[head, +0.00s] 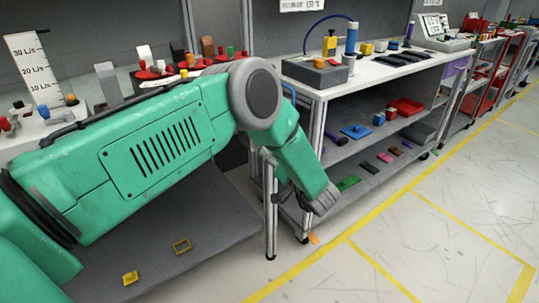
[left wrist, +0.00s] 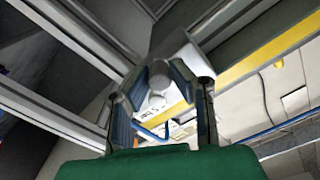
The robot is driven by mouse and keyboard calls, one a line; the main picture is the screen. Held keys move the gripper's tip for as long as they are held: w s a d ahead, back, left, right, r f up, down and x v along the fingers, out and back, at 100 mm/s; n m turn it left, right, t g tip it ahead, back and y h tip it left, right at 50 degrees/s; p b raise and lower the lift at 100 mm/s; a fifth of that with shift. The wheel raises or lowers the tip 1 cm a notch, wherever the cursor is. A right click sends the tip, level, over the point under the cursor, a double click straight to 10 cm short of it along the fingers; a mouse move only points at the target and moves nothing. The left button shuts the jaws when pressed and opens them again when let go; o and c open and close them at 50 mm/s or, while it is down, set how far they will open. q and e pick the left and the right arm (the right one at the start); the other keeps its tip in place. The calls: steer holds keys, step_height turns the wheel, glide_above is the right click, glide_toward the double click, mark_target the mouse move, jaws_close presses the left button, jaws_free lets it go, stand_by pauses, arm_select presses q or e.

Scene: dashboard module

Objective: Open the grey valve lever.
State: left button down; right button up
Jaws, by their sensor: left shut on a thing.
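A grey upright bar (head: 107,82), which looks like the valve lever, stands on the bench unit beside the white flow scale (head: 36,72), leaning slightly. My left arm crosses in front of that unit. My left gripper (head: 318,200) hangs low at the front corner of the right-hand bench, well away from this bar; its fingers hardly show in the head view. In the left wrist view my left gripper (left wrist: 162,108) has its two fingers on either side of a pale grey piece with a rounded end (left wrist: 160,76). I cannot tell what that piece is. My right gripper is not in view.
The right-hand bench (head: 318,92) has metal posts close to my left gripper and shelves with small parts. The floor (head: 465,200) on the right is clear.

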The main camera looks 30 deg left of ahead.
arm_select(q)
steer(key=shift+w+d+f+n+b, duration=0.2)
steer(key=shift+w+f+n+b, duration=0.25)
steer(key=shift+n, duration=1.15)
steer(key=shift+w+d+f+n+b, duration=0.2)
steer(key=shift+w+n+b, duration=0.45)
steer(key=shift+n, duration=0.95)
steer(key=shift+w+d+f+n+b, duration=0.15)
steer(key=shift+w+f+n+b, duration=0.35)
steer(key=shift+n, duration=1.1)
steer(key=shift+w+r, duration=0.1)
steer(key=shift+r, duration=0.05)
steer(key=c, duration=1.4)
jaws_free()
steer(key=shift+w, duration=0.1)
